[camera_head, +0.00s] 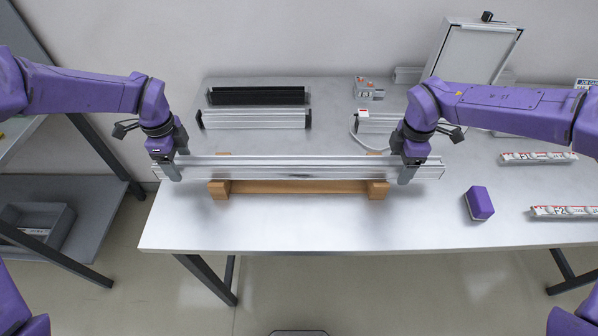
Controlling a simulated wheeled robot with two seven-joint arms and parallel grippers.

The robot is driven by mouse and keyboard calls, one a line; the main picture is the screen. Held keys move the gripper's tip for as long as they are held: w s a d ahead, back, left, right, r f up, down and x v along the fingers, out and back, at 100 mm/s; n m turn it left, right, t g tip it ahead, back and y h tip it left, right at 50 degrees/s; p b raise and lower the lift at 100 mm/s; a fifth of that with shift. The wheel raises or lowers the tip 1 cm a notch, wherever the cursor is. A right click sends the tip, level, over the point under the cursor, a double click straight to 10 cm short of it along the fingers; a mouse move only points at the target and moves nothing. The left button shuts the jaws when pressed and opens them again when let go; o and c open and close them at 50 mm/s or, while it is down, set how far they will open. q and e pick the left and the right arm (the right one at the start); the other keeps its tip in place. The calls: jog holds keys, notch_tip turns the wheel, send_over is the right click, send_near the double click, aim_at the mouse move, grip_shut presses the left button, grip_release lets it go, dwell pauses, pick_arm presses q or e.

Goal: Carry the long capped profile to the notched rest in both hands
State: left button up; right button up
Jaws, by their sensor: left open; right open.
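The long silver profile (290,172) lies level from left to right over a wooden rest (300,187) with a raised block at each end. It overhangs the rest on both sides. The notches are hidden under the profile, so I cannot tell how deep it sits. My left gripper (168,170) is open, with its fingers at the profile's left end. My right gripper (407,172) is open, with its fingers about the profile near its right end. The end caps are too small to make out clearly.
A purple block (479,203) and labelled strips (538,157) are at right. A lightbox (473,52) stands at the back. The table's front strip (300,228) is clear.

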jog(key=shift+r, duration=0.2)
pick_arm(q)
notch_tip(320, 180, up, 11)
jog(key=shift+f, duration=0.15)
pick_arm(e)
notch_tip(320, 180, up, 12)
jog(key=shift+f, duration=0.2)
pick_arm(q)
jog(key=shift+w, duration=0.1)
